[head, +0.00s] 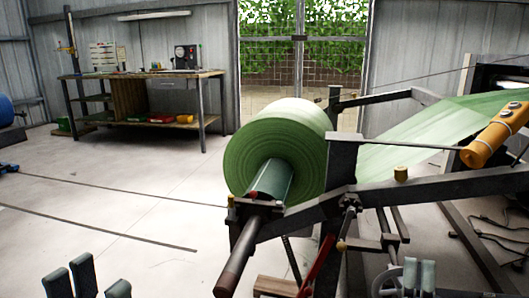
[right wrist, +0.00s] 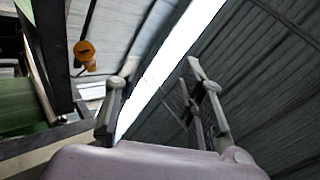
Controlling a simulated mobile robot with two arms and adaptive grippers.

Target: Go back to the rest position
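My left gripper (head: 98,284) is at the bottom left of the head view, with its grey fingertips pointing up and apart. Nothing shows between them, and the rest of the left arm is out of view. My right gripper (head: 419,276) is at the bottom right of the head view, in front of the machine frame. In the right wrist view its two fingers (right wrist: 160,100) stand wide apart and empty, with the roof and a bright strip behind them.
A large green roll (head: 277,150) sits on a shaft in a dark frame (head: 300,212) ahead, its green web running right past an orange cylinder (head: 497,135). A workbench (head: 140,78) stands at the back left. The floor (head: 110,190) at left is mostly clear.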

